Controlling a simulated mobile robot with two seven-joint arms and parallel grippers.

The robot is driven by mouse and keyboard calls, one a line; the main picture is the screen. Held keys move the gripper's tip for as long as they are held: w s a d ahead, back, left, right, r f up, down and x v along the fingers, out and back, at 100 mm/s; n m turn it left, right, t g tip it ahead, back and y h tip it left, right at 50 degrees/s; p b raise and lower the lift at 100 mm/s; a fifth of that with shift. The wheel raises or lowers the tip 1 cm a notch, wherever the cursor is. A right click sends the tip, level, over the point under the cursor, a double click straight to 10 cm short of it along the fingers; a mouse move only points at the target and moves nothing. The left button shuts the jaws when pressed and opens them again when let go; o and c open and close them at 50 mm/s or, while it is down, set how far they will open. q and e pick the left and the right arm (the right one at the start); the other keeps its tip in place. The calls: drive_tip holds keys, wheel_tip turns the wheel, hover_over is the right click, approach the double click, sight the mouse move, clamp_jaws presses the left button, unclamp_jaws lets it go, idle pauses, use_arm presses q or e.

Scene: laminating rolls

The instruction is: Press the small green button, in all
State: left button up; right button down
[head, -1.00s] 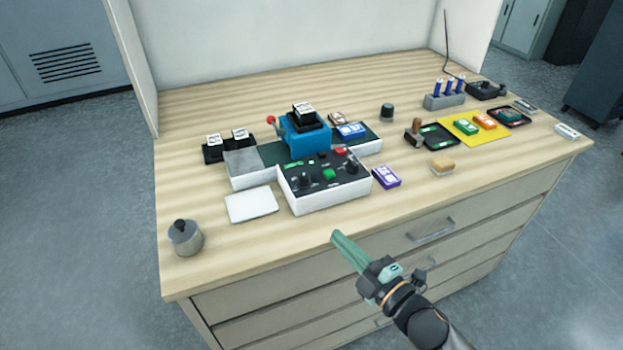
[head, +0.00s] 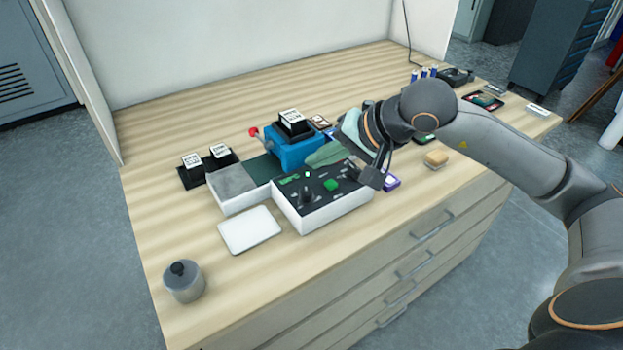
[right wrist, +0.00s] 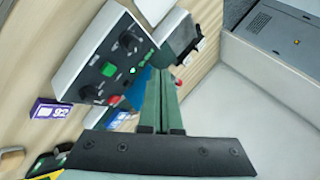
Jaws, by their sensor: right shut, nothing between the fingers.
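A white control box with a black top (head: 348,204) stands near the table's front. On it are a larger green button (head: 330,185), a small green button (head: 308,174) behind it, and a green display (head: 289,179). The right wrist view also shows the larger green button (right wrist: 109,69) and small green button (right wrist: 132,70). My right gripper (head: 309,160) is shut and empty, its fingers pointing left over the box's back edge. The fingertips (right wrist: 161,74) look apart from the small button; their height is unclear. My left gripper is out of view.
A blue machine (head: 291,149) with a red-knobbed lever stands right behind the box. A white pad (head: 250,230) and a lidded metal pot (head: 183,281) lie to the left. A red button (right wrist: 114,100) shows in the right wrist view.

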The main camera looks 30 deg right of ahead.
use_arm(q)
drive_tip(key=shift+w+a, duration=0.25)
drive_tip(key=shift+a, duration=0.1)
use_arm(e)
drive_tip(key=d+r+h, duration=0.1)
drive_tip(key=w+d+r+n+h, duration=0.1)
drive_tip(key=d, duration=0.1)
drive_tip(key=d+t, duration=0.1)
drive_tip(key=shift+w+d+r+h, duration=0.2)
drive_tip(key=shift+w+r+h, duration=0.15)
drive_tip(key=shift+r+h, duration=0.05)
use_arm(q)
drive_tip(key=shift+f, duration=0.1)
use_arm(e)
drive_tip(key=b, duration=0.6)
hover_over(331, 185)
drive_tip(key=f, duration=0.7)
drive_tip(key=shift+s+d+f, duration=0.1)
drive_tip(key=shift+s+f, duration=0.2)
drive_tip(key=shift+s, duration=0.1)
drive_tip(key=shift+f+b, duration=0.55)
drive_tip(key=shift+f, duration=0.15)
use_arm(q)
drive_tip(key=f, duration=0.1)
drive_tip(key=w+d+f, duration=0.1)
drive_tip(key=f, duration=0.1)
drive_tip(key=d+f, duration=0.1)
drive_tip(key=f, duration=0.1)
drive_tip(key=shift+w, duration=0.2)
